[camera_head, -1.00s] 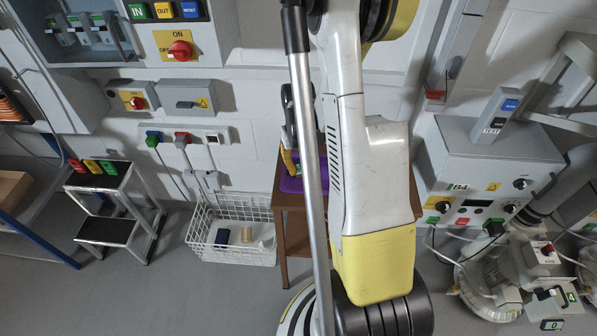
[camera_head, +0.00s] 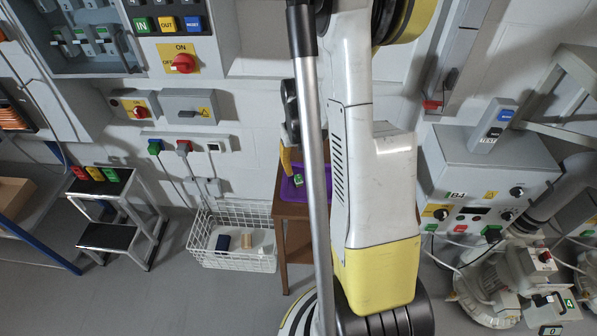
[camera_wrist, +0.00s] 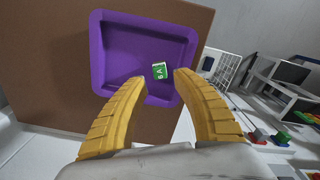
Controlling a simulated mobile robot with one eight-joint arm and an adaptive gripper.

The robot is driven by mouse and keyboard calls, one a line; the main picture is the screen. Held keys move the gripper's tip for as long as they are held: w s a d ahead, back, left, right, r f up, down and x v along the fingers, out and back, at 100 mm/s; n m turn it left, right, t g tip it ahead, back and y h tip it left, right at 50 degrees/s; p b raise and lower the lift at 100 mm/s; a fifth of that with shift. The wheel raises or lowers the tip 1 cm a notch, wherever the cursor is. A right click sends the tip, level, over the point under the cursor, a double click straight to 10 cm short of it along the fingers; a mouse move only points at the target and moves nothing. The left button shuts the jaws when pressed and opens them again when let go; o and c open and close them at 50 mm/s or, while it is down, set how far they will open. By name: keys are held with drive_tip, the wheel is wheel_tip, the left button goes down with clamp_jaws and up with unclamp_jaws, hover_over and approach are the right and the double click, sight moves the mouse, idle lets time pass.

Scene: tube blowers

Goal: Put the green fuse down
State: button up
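The green fuse (camera_wrist: 159,72), with white lettering on its face, lies in a purple tray (camera_wrist: 97,55) in the wrist view, near the tray's right side. My gripper (camera_wrist: 157,78) has its two yellow fingers spread, one on each side of the fuse in the picture, with gaps between fingers and fuse. In the head view the fuse (camera_head: 298,181) shows in the purple tray (camera_head: 288,192), and a yellow finger of my gripper (camera_head: 286,158) is above it. My arm and a grey pole hide part of the tray there.
The tray is on a brown table (camera_head: 292,210). A white wire basket (camera_head: 233,262) stands left of it, holding a dark blue and a tan item. A step stool (camera_head: 108,235) carries red, yellow and green blocks. A grey machine box (camera_head: 490,185) stands right.

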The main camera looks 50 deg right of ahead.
sight(298, 176)
drive_tip(key=a+r+n+t+h+p, duration=0.1)
drive_tip(key=a+r, duration=0.5)
drive_tip(key=r, duration=0.3)
drive_tip(key=a+r+n+t+p, duration=0.1)
drive_tip(key=a+r+t, duration=0.1)
drive_tip(key=a+r, duration=0.5)
drive_tip(key=s+a+r+n+t, duration=0.1)
drive_tip(key=s+a+r+t, duration=0.1)
drive_tip(key=a, duration=0.4)
drive_tip(key=s+a+r+n+t+y, duration=0.1)
drive_tip(key=s+a+r+n+t, duration=0.1)
drive_tip(key=a+r, duration=0.3)
drive_tip(key=shift+s+a+r, duration=0.15)
drive_tip(key=shift+s+a, duration=0.6)
